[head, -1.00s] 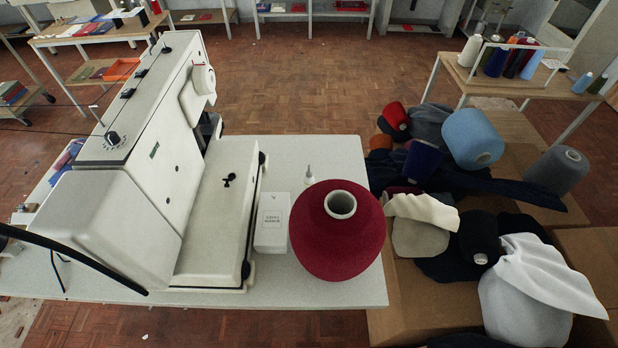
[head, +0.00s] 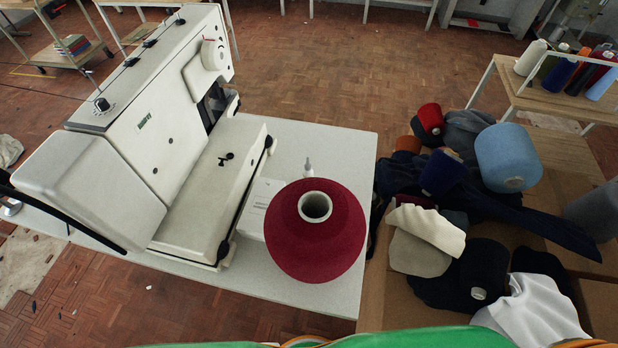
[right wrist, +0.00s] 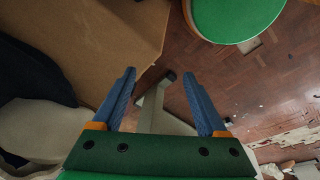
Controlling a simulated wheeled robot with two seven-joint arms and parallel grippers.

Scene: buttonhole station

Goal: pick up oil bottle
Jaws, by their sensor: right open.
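The oil bottle is likely the small white bottle with a thin nozzle (head: 308,168) behind the large red yarn cone (head: 315,242) on the sewing table. Only its upper part shows; the cone hides the rest. My right gripper (right wrist: 160,73) shows in the right wrist view with its two blue fingers apart. It holds nothing and points down over the floor, away from the bottle. The bottle does not show in that view. My left gripper is not in view.
A large white sewing machine (head: 160,130) fills the left of the table (head: 345,150). A white box (head: 258,208) stands beside the red cone. Cardboard boxes (right wrist: 100,35) with yarn cones and cloth stand to the right. Behind the bottle the tabletop is clear.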

